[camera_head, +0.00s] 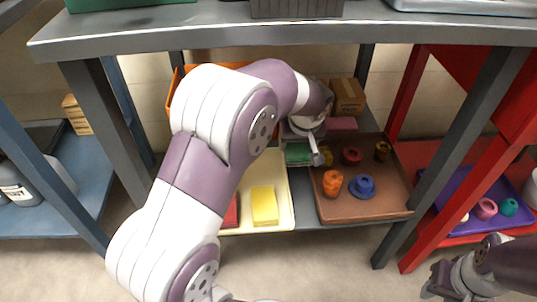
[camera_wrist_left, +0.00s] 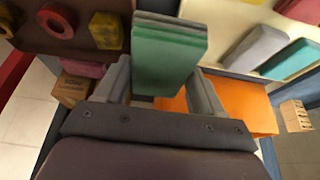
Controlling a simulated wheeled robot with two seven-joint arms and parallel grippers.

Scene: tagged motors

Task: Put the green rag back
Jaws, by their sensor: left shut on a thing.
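The green rag (camera_wrist_left: 168,55) is a folded block held between the two fingers of my left gripper (camera_wrist_left: 165,90) in the left wrist view. In the head view the left gripper (camera_head: 303,140) reaches under the table top, and the rag (camera_head: 298,153) shows at the far right corner of the cream tray (camera_head: 283,215), partly covered by the gripper. That tray holds a yellow block (camera_head: 264,205) and a red block (camera_head: 231,212), partly hidden by my arm. My right gripper (camera_head: 445,285) is low at the right edge, its fingers unclear.
A brown tray (camera_head: 385,205) with several coloured ring-shaped parts stands right of the cream tray. An orange bin (camera_head: 176,92) and a cardboard box (camera_head: 347,97) are behind. Grey table legs (camera_head: 110,150) flank the shelf. A purple tray (camera_head: 465,205) lies on the red shelf.

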